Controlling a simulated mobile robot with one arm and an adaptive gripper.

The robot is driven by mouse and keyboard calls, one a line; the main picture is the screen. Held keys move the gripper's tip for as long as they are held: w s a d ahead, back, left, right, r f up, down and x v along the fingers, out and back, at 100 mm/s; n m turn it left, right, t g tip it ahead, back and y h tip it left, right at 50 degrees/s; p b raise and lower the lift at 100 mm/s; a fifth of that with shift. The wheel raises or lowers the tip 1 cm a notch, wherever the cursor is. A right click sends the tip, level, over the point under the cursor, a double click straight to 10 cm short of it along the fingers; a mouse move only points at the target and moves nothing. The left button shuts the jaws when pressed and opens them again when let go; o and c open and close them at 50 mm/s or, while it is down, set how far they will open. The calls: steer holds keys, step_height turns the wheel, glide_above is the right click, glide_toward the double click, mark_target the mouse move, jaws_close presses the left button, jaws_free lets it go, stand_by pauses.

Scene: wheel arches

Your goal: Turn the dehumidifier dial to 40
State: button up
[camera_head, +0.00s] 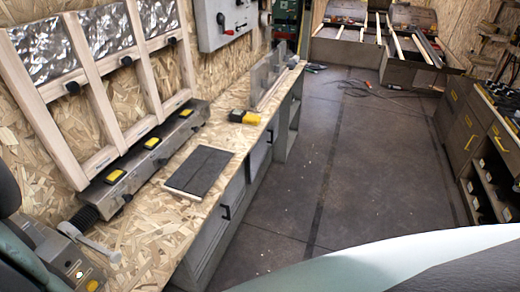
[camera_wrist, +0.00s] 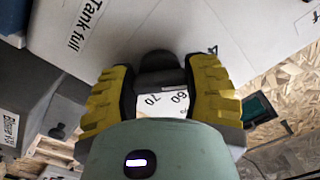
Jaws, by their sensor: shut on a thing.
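The dehumidifier shows in the wrist view as a pale panel (camera_wrist: 250,25) printed with "Tank full". A dark dial (camera_wrist: 160,62) sits on it. My gripper (camera_wrist: 161,82) has its two yellow-padded fingers on either side of the dial and is shut on it. The numbers 60 and 70 on a white scale (camera_wrist: 166,101) show between the fingers, below the dial. Part of another mark, like a 4, shows just above the right finger. The rest of the scale is hidden, and I cannot tell where the dial points. The head view does not clearly show the dial or my gripper.
In the wrist view, a grey box (camera_wrist: 22,100) lies left of the panel and chipboard (camera_wrist: 285,85) lies right. In the head view, a chipboard bench (camera_head: 150,235) runs along the left, with a dark flat panel (camera_head: 200,170) on it. The middle floor (camera_head: 300,190) is mostly clear.

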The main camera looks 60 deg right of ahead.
steer(key=shift+n, duration=0.8)
steer(key=shift+f, duration=0.1)
steer(key=o, duration=1.2)
steer(key=shift+s, duration=0.1)
steer(key=v, duration=1.1)
steer(key=shift+s, duration=0.4)
